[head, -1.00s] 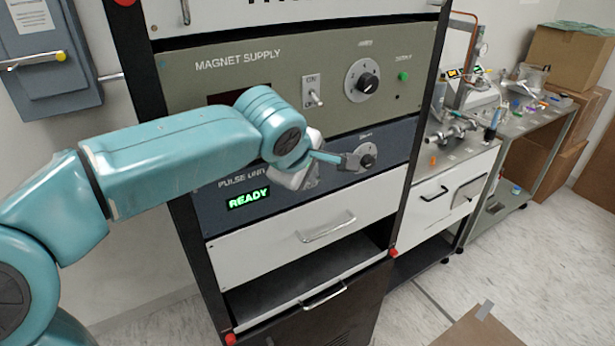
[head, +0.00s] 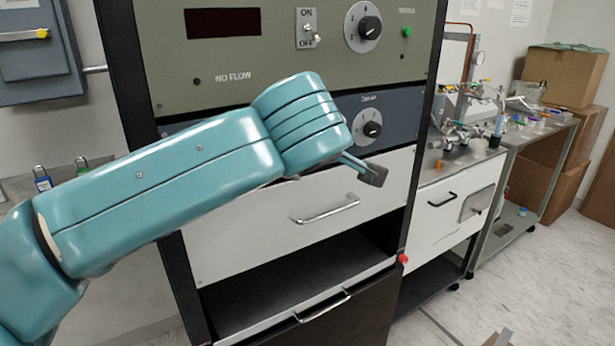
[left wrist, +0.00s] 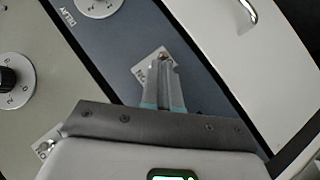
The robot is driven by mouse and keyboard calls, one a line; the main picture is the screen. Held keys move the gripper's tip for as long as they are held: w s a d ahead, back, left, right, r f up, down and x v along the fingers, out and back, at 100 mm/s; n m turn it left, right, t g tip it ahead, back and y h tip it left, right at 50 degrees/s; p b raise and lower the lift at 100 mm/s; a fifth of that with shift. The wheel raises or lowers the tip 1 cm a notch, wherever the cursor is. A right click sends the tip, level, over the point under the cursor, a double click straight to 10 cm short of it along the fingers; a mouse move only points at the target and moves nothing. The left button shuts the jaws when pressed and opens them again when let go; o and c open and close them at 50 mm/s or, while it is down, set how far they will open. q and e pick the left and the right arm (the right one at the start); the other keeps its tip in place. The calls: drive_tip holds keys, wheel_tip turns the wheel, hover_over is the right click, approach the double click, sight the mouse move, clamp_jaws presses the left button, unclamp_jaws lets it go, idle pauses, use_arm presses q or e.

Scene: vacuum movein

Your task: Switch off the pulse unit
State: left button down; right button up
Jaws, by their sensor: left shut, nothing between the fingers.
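The pulse unit is the blue-grey panel (head: 405,110), mostly hidden behind my left arm in the head view. Its DELAY knob (head: 370,130) shows right of the arm. My left gripper (head: 374,174) is shut and empty, its tip seen over the white drawer front below the panel. In the left wrist view the panel (left wrist: 120,45) carries a white switch plate (left wrist: 140,69). The shut fingers (left wrist: 165,75) overlap this plate and partly cover it. Whether they touch the switch, and its position, I cannot tell. A green lit display (left wrist: 172,176) shows at the bottom edge.
The magnet supply panel (head: 220,55), with its own ON/OFF switch (head: 307,30) and knob (head: 369,28), sits directly above. A white drawer (head: 235,235) with a projecting handle (head: 327,211) sits below. A cluttered bench (head: 470,140) stands at the right.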

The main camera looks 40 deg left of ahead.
use_arm(q)
wheel_tip(320, 180, up, 2)
drive_tip(key=shift+s+r+p, duration=0.1)
drive_tip(key=shift+p, duration=0.4)
idle(0.5)
